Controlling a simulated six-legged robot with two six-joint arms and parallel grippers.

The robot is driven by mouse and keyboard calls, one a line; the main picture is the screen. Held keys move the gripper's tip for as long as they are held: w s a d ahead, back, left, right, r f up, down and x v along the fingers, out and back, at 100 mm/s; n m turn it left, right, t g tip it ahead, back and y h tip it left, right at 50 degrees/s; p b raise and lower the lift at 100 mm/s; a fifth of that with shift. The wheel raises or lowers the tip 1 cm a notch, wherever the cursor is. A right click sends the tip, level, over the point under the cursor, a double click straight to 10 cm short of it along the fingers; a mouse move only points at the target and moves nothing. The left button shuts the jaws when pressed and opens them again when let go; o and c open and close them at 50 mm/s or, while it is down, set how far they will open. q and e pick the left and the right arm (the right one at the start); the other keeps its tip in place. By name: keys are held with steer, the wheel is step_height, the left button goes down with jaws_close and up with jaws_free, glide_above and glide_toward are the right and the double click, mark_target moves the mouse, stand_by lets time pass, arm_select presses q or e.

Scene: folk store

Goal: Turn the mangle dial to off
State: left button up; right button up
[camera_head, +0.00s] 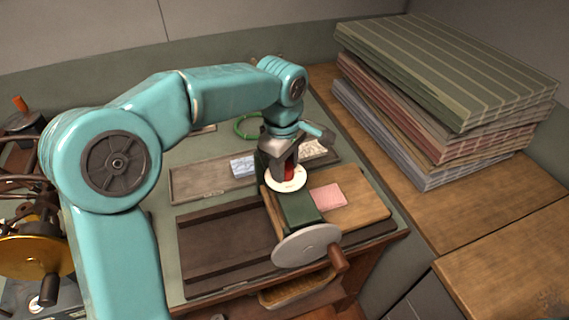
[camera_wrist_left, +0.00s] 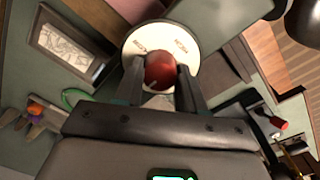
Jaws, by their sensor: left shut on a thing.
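The mangle (camera_head: 298,207) is a dark green machine on the table, with a grey crank wheel and brown handle (camera_head: 338,259) at its front. On its top is a round white dial plate (camera_head: 287,180) with a red knob (camera_head: 290,168) at its middle. My left gripper (camera_head: 286,160) points down at the dial from above and is shut on the red knob. In the left wrist view the two dark fingers (camera_wrist_left: 161,82) sit on either side of the knob (camera_wrist_left: 160,70). The white plate (camera_wrist_left: 178,40) carries small marks that I cannot read. My right gripper is not in view.
Striped folded cloths (camera_head: 440,90) are stacked high on the wooden counter at the right. A pink cloth (camera_head: 328,195) lies on the board beside the mangle. A green ring (camera_head: 246,127) lies behind. A brass wheel (camera_head: 35,256) stands at the far left.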

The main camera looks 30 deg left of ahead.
arm_select(q)
steer(key=shift+w+a+r, duration=0.1)
steer(key=shift+r, duration=0.05)
steer(key=o, duration=1.1)
steer(key=shift+c, duration=0.2)
step_height(320, 180, up, 16)
steer(key=p, duration=0.2)
steer(key=shift+s, duration=0.45)
